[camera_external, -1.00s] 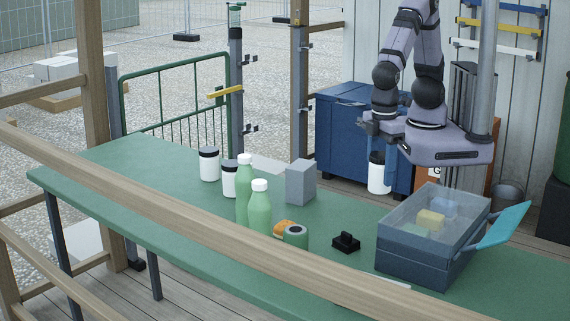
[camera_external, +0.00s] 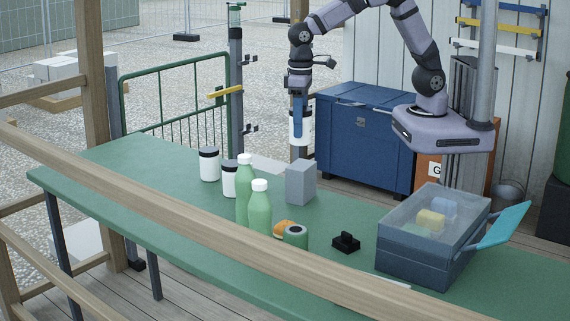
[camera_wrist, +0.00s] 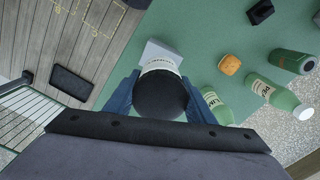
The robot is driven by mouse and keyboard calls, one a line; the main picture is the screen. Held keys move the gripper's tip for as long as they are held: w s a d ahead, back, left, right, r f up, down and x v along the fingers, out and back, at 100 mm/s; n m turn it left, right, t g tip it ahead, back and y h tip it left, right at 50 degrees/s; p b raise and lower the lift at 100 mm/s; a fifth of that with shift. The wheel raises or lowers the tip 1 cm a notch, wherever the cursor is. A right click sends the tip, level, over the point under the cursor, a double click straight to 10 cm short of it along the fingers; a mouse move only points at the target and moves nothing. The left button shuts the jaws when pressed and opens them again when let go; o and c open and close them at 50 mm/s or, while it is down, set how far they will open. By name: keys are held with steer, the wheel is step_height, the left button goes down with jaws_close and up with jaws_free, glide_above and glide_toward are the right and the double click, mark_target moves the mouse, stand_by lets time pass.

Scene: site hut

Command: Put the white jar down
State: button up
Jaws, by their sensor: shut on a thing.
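My gripper (camera_external: 299,118) is shut on a white jar (camera_external: 306,130) and holds it upright in the air, above the far side of the green table (camera_external: 150,165). In the wrist view the jar's black lid (camera_wrist: 158,97) fills the space between the two blue fingers, and a strip of its white label (camera_wrist: 158,65) shows beyond it. Two other white jars with black lids stand on the table, one farther left (camera_external: 209,164) and one (camera_external: 230,180) partly behind a green bottle.
A grey block (camera_external: 300,182) stands just below the held jar in the picture. Two green bottles (camera_external: 260,208), a green can (camera_external: 295,237), an orange item (camera_external: 283,227) and a black item (camera_external: 346,242) are nearby. A clear-lidded box (camera_external: 425,264) stands right. The table's left end is clear.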

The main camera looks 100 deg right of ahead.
mark_target(301, 144)
steer(key=r, duration=0.1)
steer(key=w+r, duration=0.1)
steer(key=shift+w+a+r, duration=0.2)
steer(key=shift+w+r, duration=0.1)
steer(key=shift+s+r+n, duration=0.45)
steer(key=shift+r+n, duration=0.15)
steer(key=shift+s+d, duration=0.15)
steer(key=shift+s, duration=0.35)
steer(key=shift+n, duration=0.3)
steer(key=shift+f+p, duration=1.2)
steer(key=shift+f, duration=3.8)
steer(key=shift+f, duration=0.1)
steer(key=shift+f, duration=0.1)
steer(key=o, duration=1.3)
